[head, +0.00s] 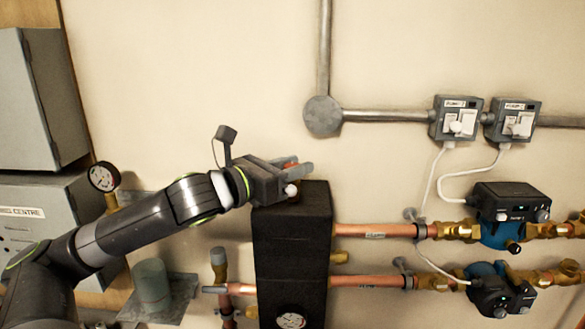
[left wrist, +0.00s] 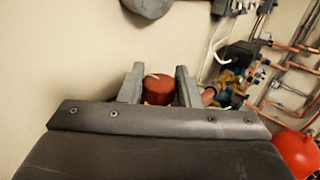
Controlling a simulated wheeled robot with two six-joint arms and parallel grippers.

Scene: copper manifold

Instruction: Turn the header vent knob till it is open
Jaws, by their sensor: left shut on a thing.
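The header vent knob (left wrist: 159,90) is a red-brown round cap with a pale mark on its top. In the head view only a bit of the red knob (head: 291,165) shows between the fingers, above the black header block (head: 291,245). My left gripper (head: 299,172) comes in from the left at the top of the block. In the left wrist view its two grey fingers (left wrist: 160,86) stand on either side of the knob, shut on it. The right gripper is in neither view.
Copper pipes (head: 375,231) run right from the block to two pumps (head: 503,230). Two switches (head: 457,118) sit on the wall conduit above. A round gauge (head: 103,177) and grey cabinets (head: 40,100) are at left. The wall above the gripper is clear.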

